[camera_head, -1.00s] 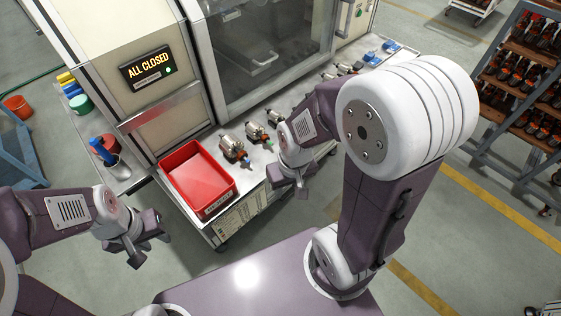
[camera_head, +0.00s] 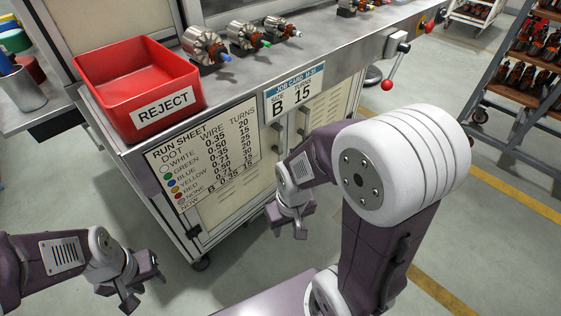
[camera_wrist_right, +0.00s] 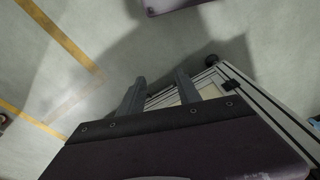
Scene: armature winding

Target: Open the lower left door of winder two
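The winder's bench cabinet stands ahead of me in the head view. Its lower left door (camera_head: 228,205) looks shut, with a run sheet (camera_head: 203,165) over its upper part. A grey upright handle (camera_head: 277,136) shows near that door's right edge. My right gripper (camera_head: 289,221) is open and empty, in front of the cabinet and apart from the door. In the right wrist view its two fingers (camera_wrist_right: 160,92) are spread, with the cabinet's edge behind them. My left gripper (camera_head: 143,286) looks open and empty, low at the left, away from the cabinet.
A red reject bin (camera_head: 140,85) and several armatures (camera_head: 205,45) sit on the bench top. A job card (camera_head: 294,88) hangs on the front edge. A red-knobbed lever (camera_head: 392,68) sticks out at the right. A rack (camera_head: 520,85) stands far right. Floor before the cabinet is clear.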

